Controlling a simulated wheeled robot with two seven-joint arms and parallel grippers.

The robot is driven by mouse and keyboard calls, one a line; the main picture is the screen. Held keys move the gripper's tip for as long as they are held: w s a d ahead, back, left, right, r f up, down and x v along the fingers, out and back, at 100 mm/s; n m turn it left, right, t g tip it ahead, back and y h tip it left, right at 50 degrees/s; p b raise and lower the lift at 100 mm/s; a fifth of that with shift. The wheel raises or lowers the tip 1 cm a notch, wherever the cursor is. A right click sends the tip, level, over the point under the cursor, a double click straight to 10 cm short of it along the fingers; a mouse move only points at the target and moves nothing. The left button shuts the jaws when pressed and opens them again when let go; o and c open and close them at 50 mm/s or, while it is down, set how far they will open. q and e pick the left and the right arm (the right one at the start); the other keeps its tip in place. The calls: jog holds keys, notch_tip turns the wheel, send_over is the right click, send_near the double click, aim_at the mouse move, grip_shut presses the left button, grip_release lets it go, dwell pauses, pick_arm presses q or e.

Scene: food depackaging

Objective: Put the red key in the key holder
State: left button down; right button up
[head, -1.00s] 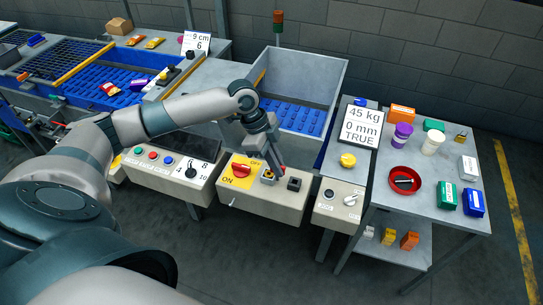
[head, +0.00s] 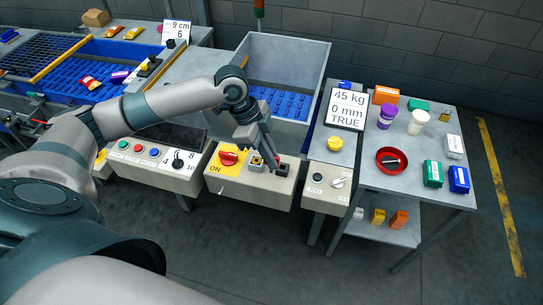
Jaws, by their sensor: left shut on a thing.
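My left gripper (head: 275,163) points down at the right part of the beige control panel (head: 235,190). It is shut on a small red thing, which appears to be the red key (head: 280,163); the fingers hide most of it. The tips are at a black block (head: 282,170), which looks like the key holder. I cannot tell whether the key is inside it or just above it. A yellow and black key switch (head: 256,164) sits just left of the fingers and looks empty. My right gripper is not in view.
A red rotary switch (head: 229,158) on a yellow plate is left of the key switch. A panel with a grey knob (head: 337,182) and a yellow button (head: 335,144) is on the right. A side table (head: 390,195) holds cups, boxes and a red bowl (head: 391,160).

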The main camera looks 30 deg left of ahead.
pick_arm(q)
jog(key=shift+d+f+n+b, duration=0.35)
jog(key=shift+n+b, duration=0.05)
jog(key=shift+b, duration=0.3)
jog(key=w+d+n+t+y+b, duration=0.1)
jog(key=d+n+y+b, duration=0.1)
jog(key=n+b, duration=0.5)
jog(key=w+d+f+n+t+y+b, duration=0.1)
jog(key=w+d+n+t+y+b, duration=0.1)
jog(key=n+b, duration=0.5)
jog(key=shift+d+f+n, duration=0.2)
jog(key=shift+d+n, duration=0.1)
jog(key=shift+d, duration=0.45)
jog(key=shift+w+r, duration=0.1)
